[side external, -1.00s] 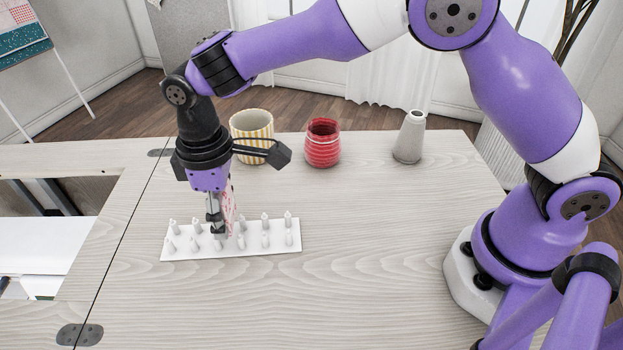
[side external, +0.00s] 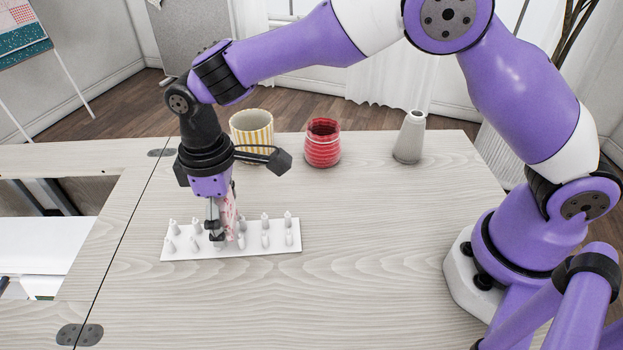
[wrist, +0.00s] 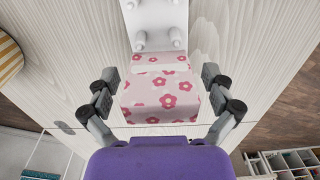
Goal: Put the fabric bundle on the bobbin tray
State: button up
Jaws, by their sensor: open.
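In the side view the bundle (side external: 229,212) stands tilted over the middle of the bobbin tray (side external: 275,248), partly hidden by my gripper (side external: 218,235). The tray is a white board with rows of white pegs. It also shows in the wrist view (wrist: 157,12). My gripper is open, low over the tray. The bundle's underside is hidden, so its exact contact with the pegs is unclear.
A yellow-striped cup (side external: 251,134), a red ribbed jar (side external: 322,143) and a grey cone (side external: 410,137) stand along the back of the table. The wooden table top (side external: 370,240) is clear to the right of the tray. A recessed opening lies to the left.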

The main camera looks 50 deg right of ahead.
notch_tip(320, 180, up, 12)
jog(key=shift+w+r, duration=0.1)
jog(key=shift+r, duration=0.1)
jog(key=s+d+r+m+t, duration=0.2)
jog(key=s+d+r+m, duration=0.1)
jog(key=d, duration=0.4)
jog(key=s+d+r+m+t, duration=0.1)
jog(key=s+d+r+m, duration=0.15)
jog(key=d, duration=0.45)
jog(key=s+d+f+m+t, duration=0.2)
jog(key=s+d+f+m, duration=0.1)
jog(key=s+d, duration=0.4)
jog(key=shift+s+f+t, duration=0.4)
jog(key=shift+s+f, duration=0.25)
jog(key=shift+s, duration=0.35)
